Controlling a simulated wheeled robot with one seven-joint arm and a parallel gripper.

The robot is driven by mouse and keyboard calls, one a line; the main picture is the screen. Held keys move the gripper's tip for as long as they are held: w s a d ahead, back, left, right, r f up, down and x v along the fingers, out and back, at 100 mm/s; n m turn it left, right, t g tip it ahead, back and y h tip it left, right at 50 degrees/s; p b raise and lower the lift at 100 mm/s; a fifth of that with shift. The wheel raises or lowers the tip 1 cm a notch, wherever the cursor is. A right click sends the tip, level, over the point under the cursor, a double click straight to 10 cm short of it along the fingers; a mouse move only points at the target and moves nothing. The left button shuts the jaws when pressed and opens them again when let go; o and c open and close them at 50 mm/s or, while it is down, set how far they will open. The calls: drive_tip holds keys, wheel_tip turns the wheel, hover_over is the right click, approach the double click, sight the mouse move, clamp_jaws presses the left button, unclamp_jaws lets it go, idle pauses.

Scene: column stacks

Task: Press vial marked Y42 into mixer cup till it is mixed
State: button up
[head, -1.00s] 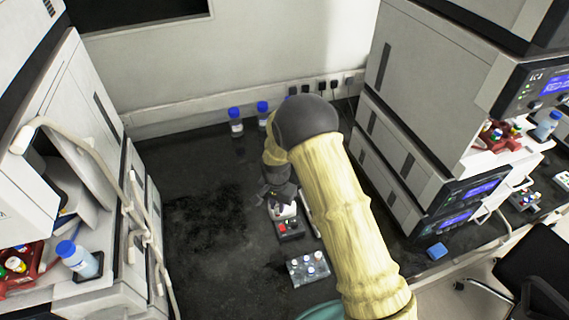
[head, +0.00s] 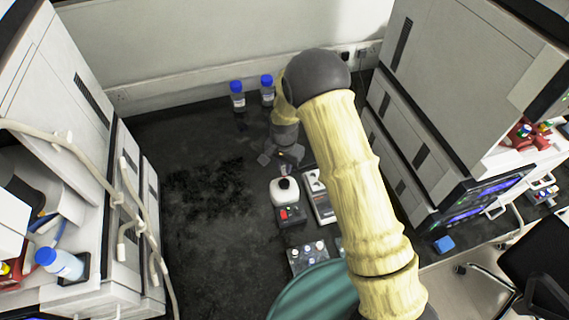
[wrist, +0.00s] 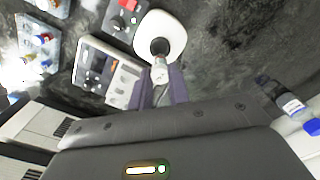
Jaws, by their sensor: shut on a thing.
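The mixer has a rounded white top (head: 283,198) with a dark cup (head: 285,184) on it and a dark front block with a red button (head: 284,214). In the wrist view the dark cup (wrist: 159,47) shows clearly. My gripper (wrist: 161,92) is shut on a small pale vial (wrist: 160,72). The vial shows just below the cup in that view; I cannot tell the gap, and its marking is not legible. In the head view my gripper (head: 284,158) is behind the mixer cup, apart from it, and the held vial is hard to make out.
A rack (head: 308,256) with several vials stands in front of the mixer. A pale flat device (head: 320,197) lies right of it, partly behind my arm. Two blue-capped bottles (head: 237,96) (head: 267,90) stand at the back. The dark bench is clear on the left.

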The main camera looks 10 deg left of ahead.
sight(284, 175)
drive_tip(key=shift+f+b, duration=1.2)
drive_tip(key=shift+f, duration=0.75)
drive_tip(key=shift+s+f+b, duration=0.1)
drive_tip(key=shift+f+b, duration=0.5)
drive_tip(key=shift+f, duration=0.15)
idle(0.7)
drive_tip(key=shift+f, duration=0.2)
